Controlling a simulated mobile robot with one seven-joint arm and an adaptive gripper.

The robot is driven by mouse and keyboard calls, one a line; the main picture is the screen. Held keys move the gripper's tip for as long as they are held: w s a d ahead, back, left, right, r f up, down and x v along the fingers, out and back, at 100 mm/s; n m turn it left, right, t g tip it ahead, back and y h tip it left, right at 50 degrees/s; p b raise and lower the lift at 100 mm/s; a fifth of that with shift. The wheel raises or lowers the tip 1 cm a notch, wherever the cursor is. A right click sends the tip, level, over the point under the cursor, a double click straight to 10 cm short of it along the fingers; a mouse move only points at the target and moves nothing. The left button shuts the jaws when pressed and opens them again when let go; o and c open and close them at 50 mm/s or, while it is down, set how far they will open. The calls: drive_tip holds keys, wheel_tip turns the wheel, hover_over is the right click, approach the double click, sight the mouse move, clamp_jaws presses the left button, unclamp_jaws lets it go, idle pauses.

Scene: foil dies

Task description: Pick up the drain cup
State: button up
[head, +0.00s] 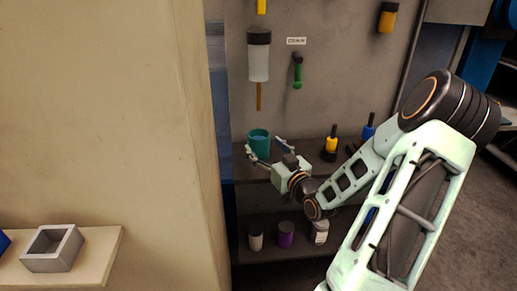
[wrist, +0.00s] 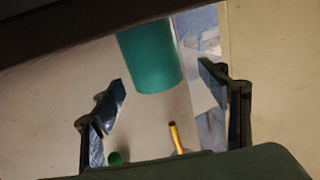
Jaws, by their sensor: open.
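A teal cup (head: 259,141), which I take to be the drain cup, stands upright on the upper shelf in the head view. It also shows in the wrist view (wrist: 150,58), at the top middle, with its upper part cut off by a dark edge. My gripper (head: 265,154) is open, with its fingers apart around the near side of the cup in the head view. In the wrist view my gripper (wrist: 164,88) has one finger to the left and one to the right of the cup's lower end. I see no finger touching the cup, and nothing is held.
The upper shelf (head: 305,165) also holds a black and yellow tool (head: 330,143) and a blue one (head: 369,128) to the right. A tan wall (head: 180,130) stands close on the left. Several containers sit on the lower shelf.

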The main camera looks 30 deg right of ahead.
sight(254, 135)
drive_tip(key=w, duration=0.3)
drive_tip(key=w+d, duration=0.1)
drive_tip(key=w, duration=0.1)
drive_tip(key=shift+w+f+b, duration=0.15)
drive_tip(key=shift+f+b, duration=0.05)
drive_tip(key=shift+b, duration=0.15)
drive_tip(key=c, duration=1.4)
drive_tip(key=shift+r, duration=0.15)
